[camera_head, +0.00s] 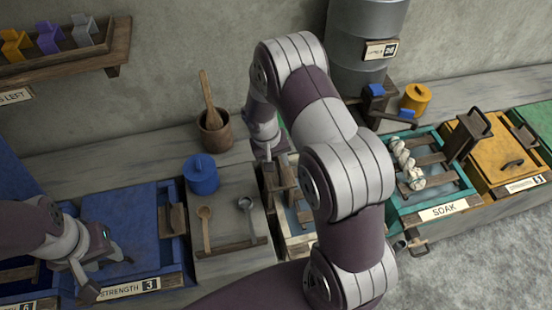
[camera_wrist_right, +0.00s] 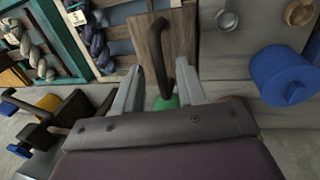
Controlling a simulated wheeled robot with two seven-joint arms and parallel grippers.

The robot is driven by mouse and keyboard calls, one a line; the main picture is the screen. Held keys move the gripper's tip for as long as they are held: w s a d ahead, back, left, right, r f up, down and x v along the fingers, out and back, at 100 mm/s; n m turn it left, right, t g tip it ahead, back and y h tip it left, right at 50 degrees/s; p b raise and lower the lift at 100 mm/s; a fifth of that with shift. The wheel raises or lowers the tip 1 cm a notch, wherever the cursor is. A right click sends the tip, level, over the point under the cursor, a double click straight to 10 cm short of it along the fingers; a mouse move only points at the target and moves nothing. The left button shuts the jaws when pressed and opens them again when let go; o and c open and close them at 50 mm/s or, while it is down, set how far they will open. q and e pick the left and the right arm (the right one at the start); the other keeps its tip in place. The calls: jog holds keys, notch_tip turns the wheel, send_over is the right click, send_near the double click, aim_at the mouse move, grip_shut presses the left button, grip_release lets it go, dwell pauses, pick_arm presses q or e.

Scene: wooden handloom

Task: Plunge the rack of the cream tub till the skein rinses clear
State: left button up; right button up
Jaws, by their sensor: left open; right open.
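The cream tub (camera_head: 297,243) stands between the spoon board and the teal tub, with much of it hidden behind my right arm. Part of its wooden rack (camera_head: 285,178) shows beside that arm. My right gripper (camera_head: 266,156) is open at the rack's back. In the right wrist view, the dark bent rack handle (camera_wrist_right: 182,45) rises between the two apart fingers of my right gripper (camera_wrist_right: 160,85); I cannot tell if they touch it. A blue-purple skein (camera_wrist_right: 96,42) lies beside the rack's board. My left gripper (camera_head: 106,275) is open and empty over the front of the blue tub.
The teal SOAK tub (camera_head: 443,210) at right holds a cream skein (camera_head: 405,162). A yellow tub (camera_head: 500,150) stands beyond it. A blue lidded pot (camera_head: 201,174), wooden spoon (camera_head: 205,228) and metal ladle (camera_head: 249,212) are left of the cream tub. A grey drum (camera_head: 362,50) stands behind.

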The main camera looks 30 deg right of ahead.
grip_shut()
jog(key=shift+w+r+p, duration=0.1)
jog(key=shift+r+p, duration=0.8)
jog(key=shift+r, duration=0.75)
jog(key=shift+w+f, duration=0.1)
jog(key=shift+w, duration=0.05)
jog(key=shift+c, duration=0.3)
grip_release()
jog(key=shift+o, duration=0.3)
jog(key=shift+s, duration=0.25)
jog(key=shift+w+r, duration=0.1)
jog(key=shift+r, duration=0.1)
notch_tip(320, 180, up, 12)
jog(key=a+b, duration=0.2)
jog(key=b, duration=0.1)
jog(key=shift+w+a+r, duration=0.15)
jog(key=shift+w+a, duration=0.05)
jog(key=shift+a, duration=0.05)
